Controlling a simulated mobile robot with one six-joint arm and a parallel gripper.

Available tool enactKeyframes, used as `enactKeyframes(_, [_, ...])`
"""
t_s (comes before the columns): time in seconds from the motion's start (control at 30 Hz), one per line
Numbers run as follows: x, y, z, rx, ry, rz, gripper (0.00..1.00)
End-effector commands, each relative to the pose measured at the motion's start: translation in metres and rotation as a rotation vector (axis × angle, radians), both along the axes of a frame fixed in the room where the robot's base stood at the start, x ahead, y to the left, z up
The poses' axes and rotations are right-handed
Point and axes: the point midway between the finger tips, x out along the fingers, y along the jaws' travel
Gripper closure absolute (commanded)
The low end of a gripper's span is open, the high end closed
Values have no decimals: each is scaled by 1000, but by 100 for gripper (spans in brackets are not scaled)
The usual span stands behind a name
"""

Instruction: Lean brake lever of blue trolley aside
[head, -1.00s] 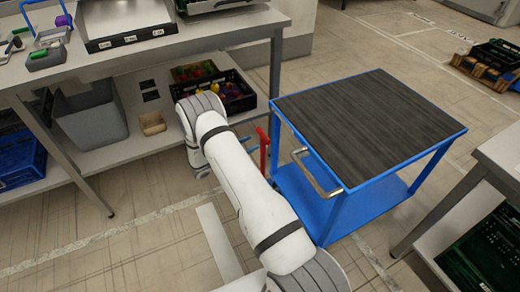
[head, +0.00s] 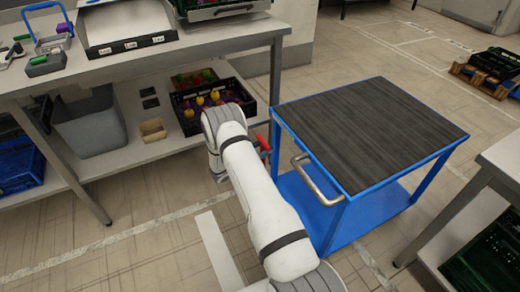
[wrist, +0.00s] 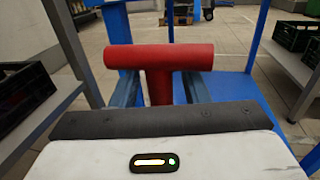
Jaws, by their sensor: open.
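The blue trolley (head: 342,227) has a dark ribbed top and a metal handle on its near left side. Its red brake lever (head: 263,142) stands at the left side, partly hidden behind my arm in the head view. In the wrist view the lever (wrist: 185,58) is T-shaped, with a thick red crossbar and a stem below it. My gripper (wrist: 160,90) is open, its two fingers on either side of the stem below the crossbar. I cannot tell whether either finger touches the stem. The head view hides the gripper behind my arm.
A workbench (head: 180,47) stands at the left, with a black crate (head: 190,123) of colourful items on its lower shelf near the lever. Another bench (head: 505,155) stands at the right, holding dark green crates. Open floor lies in front of the trolley.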

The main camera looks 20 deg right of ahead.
Motion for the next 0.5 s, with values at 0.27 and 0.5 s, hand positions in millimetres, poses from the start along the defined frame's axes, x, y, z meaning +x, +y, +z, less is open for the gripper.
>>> enactKeyframes(0.27, [0, 0, 0, 0, 0, 0, 75])
enactKeyframes(0.5, [0, 0, 0, 0, 0, -1, 94])
